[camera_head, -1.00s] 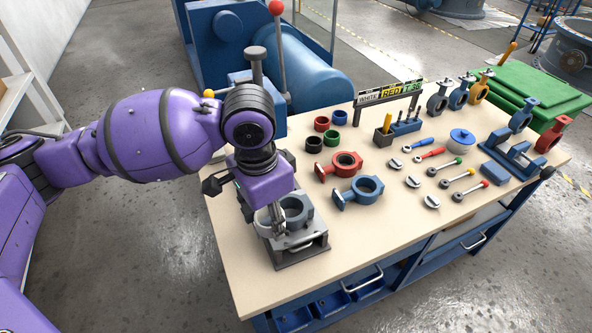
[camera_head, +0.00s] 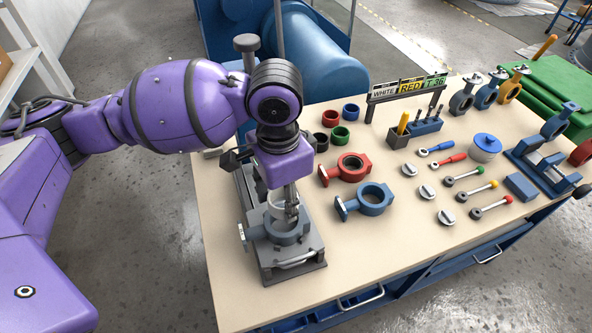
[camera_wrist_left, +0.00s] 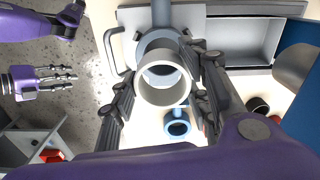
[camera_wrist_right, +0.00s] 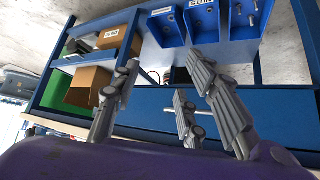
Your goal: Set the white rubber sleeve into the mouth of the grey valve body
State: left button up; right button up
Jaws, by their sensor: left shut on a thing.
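My left gripper (camera_head: 287,208) is shut on the white rubber sleeve (camera_wrist_left: 165,97), with fingers on both sides of it in the left wrist view (camera_wrist_left: 163,86). The grey valve body (camera_head: 288,236) sits in the fixture (camera_head: 300,268) at the bench's near left. The gripper is right above its mouth. In the head view the fingers largely hide the sleeve; I cannot tell whether its lower edge touches the mouth. In the left wrist view the body (camera_wrist_left: 140,50) is partly behind the sleeve. My right gripper (camera_wrist_right: 165,85) is open and empty, away from the bench top.
A red valve body (camera_head: 328,174) and a blue one (camera_head: 346,207) lie right of the fixture. Several coloured sleeves (camera_head: 340,134) stand behind them. Handles, discs and a sign rack (camera_head: 408,88) fill the bench's right half. The bench front (camera_head: 230,300) is clear.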

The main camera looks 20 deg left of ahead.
pick_arm(q)
notch_tip(320, 180, down, 4)
jog(key=shift+w+r+b, duration=0.1)
jog(key=shift+b, duration=1)
jog(key=shift+f, duration=0.35)
pick_arm(e)
jog(key=shift+d+f, duration=0.15)
jog(key=shift+f, duration=0.4)
jog(key=shift+d+f, duration=0.15)
jog(key=shift+f, duration=0.4)
jog(key=shift+r, duration=0.15)
pick_arm(q)
jog(key=shift+f+p, duration=0.15)
jog(key=shift+p, duration=0.4)
pick_arm(e)
jog(key=shift+w+a+r, duration=0.1)
jog(key=shift+w+r, duration=0.6)
jog(key=shift+w, duration=0.2)
jog(key=shift+s, duration=0.25)
jog(key=shift+r, duration=0.15)
